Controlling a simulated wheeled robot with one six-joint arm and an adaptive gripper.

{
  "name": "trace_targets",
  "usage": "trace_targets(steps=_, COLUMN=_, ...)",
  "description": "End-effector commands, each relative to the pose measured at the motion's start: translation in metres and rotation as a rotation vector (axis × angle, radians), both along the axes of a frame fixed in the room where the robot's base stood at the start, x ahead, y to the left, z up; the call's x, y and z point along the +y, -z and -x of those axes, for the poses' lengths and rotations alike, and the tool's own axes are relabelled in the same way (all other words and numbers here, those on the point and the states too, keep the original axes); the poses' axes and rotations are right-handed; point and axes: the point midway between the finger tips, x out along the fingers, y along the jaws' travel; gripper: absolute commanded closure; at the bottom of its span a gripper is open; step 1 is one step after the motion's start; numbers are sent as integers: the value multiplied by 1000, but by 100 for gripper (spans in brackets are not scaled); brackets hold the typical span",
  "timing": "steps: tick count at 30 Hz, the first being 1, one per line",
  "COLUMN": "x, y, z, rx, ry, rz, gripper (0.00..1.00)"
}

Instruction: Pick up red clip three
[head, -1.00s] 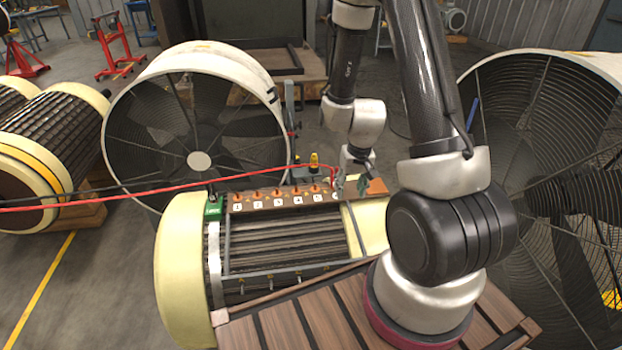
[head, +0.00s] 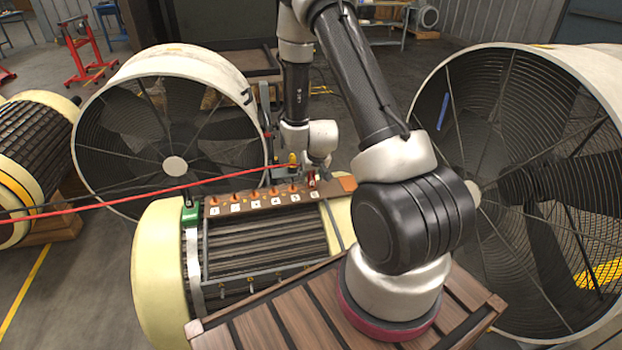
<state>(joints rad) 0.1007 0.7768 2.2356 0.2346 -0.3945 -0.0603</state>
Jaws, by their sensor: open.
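A wooden strip (head: 226,210) with numbered white labels and a row of orange pegs (head: 255,196) lies along the back of the cream-ended rotor (head: 160,265). I cannot read the labels surely or single out red clip three. A small red piece (head: 312,180) shows at the right end of the row, beside my gripper (head: 313,180). My gripper points down there, small and partly blurred into the background. It is open. I cannot tell whether it touches the red piece. A red cable (head: 130,190) runs from the left edge to near the gripper.
A green block (head: 191,214) sits at the strip's left end. A yellow-topped item (head: 292,158) stands behind the row, close to my gripper. Large caged fans (head: 170,130) stand behind and at the right (head: 520,180). Another rotor (head: 40,150) lies at the left.

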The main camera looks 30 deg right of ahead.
Motion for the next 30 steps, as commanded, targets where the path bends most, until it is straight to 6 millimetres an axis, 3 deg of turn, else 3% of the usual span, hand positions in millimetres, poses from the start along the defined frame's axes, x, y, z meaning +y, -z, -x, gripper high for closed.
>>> trace_targets(steps=6, x=0, y=1, z=0, rx=0, ry=0, rz=0, gripper=53)
trace_targets(steps=14, x=0, y=0, z=0, rx=0, ry=-1, rz=0, gripper=100)
trace_targets(steps=23, x=0, y=-1, z=0, rx=0, ry=-1, rz=0, gripper=100)
trace_targets(steps=30, x=0, y=-23, z=-1, rx=-4, ry=0, rz=0, gripper=100)
